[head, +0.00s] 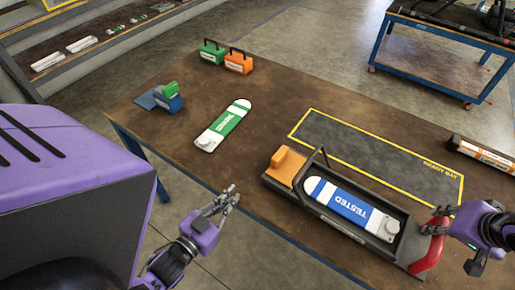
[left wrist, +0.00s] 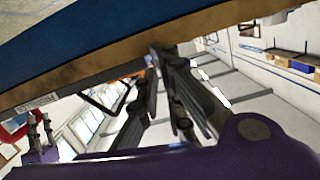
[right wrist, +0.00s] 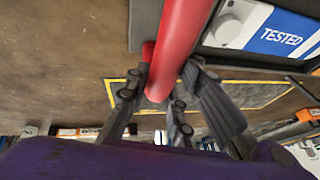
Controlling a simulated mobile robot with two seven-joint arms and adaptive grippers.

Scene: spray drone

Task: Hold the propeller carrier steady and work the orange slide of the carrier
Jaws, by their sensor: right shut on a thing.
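The propeller carrier (head: 290,196) is a black tray on the brown table, with an orange slide block (head: 285,166) at its left end and a red handle (head: 430,250) at its right end. A blue and white propeller marked TESTED (head: 345,205) lies in it; part of this propeller shows in the right wrist view (right wrist: 275,35). My right gripper (head: 437,228) is shut around the red handle (right wrist: 178,45). My left gripper (head: 232,194) is open and empty, left of the carrier near the table's front edge, apart from the orange slide.
A green and white propeller (head: 224,125) lies left of the carrier. Behind the carrier is a yellow-outlined bay (head: 370,150), empty. Green (head: 212,52) and orange (head: 239,63) handled blocks stand at the back; a blue and green holder (head: 168,98) is far left. An orange-white item (head: 482,153) lies right.

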